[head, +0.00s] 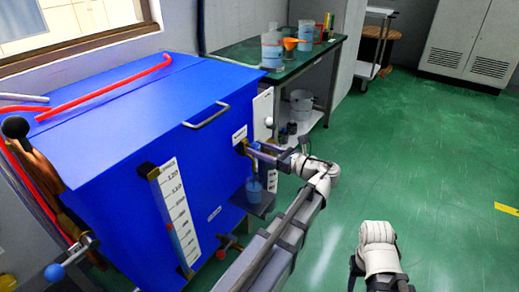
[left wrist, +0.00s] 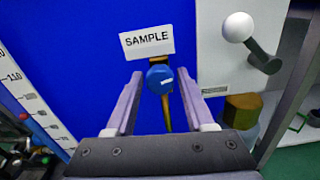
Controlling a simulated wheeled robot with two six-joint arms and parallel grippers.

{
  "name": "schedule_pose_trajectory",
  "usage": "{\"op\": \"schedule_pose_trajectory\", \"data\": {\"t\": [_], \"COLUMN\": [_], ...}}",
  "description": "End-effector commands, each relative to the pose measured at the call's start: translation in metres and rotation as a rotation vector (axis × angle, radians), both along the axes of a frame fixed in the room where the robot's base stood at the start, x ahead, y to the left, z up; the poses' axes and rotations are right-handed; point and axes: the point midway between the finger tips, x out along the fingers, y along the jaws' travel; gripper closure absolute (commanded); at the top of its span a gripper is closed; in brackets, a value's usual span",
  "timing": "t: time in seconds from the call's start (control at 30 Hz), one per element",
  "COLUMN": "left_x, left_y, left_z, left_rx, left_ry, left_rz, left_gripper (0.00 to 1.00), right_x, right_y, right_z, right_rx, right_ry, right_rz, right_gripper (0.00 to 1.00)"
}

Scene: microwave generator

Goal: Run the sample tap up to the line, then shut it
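The sample tap's round blue knob (left wrist: 160,78), with a white mark, sits under a SAMPLE label (left wrist: 147,41) on the blue cabinet (head: 150,110). My left gripper (left wrist: 159,76) is open, with one finger on each side of the knob and a visible gap to both. In the head view my left gripper (head: 262,152) is at the cabinet's right face and partly hides the tap. A clear beaker (head: 253,190) with bluish contents stands below the tap on a small ledge; its line cannot be made out. My right gripper is not visible, only part of that arm.
A white lever with a round knob (left wrist: 238,27) is on a pale panel right of the tap. A numbered scale (head: 175,215) stands on the cabinet front. A green-topped bench (head: 240,52) with beakers and an orange funnel is behind. The green floor to the right is clear.

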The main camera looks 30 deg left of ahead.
Motion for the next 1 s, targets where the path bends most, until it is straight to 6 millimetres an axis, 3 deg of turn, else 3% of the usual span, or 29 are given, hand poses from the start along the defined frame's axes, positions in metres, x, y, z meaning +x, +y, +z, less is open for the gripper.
{"op": "schedule_pose_trajectory", "data": {"t": [0.13, 0.43, 0.8, 1.0], "left_x": [0.0, 0.0, -0.004, -0.006], "left_y": [0.0, -0.004, -0.059, -0.076], "left_z": [0.0, 0.0, 0.0, 0.0], "left_rx": [0.0, 0.0, 0.0, 0.0], "left_ry": [0.0, 0.001, 0.001, 0.001], "left_rz": [0.0, -0.001, -0.002, 0.0], "left_gripper": [0.29, 0.29, 0.29, 0.29], "right_x": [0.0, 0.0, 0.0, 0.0], "right_y": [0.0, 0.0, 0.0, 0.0], "right_z": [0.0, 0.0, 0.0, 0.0], "right_rx": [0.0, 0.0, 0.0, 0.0], "right_ry": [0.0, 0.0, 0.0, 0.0], "right_rz": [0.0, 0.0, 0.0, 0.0], "right_gripper": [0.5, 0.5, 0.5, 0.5]}}
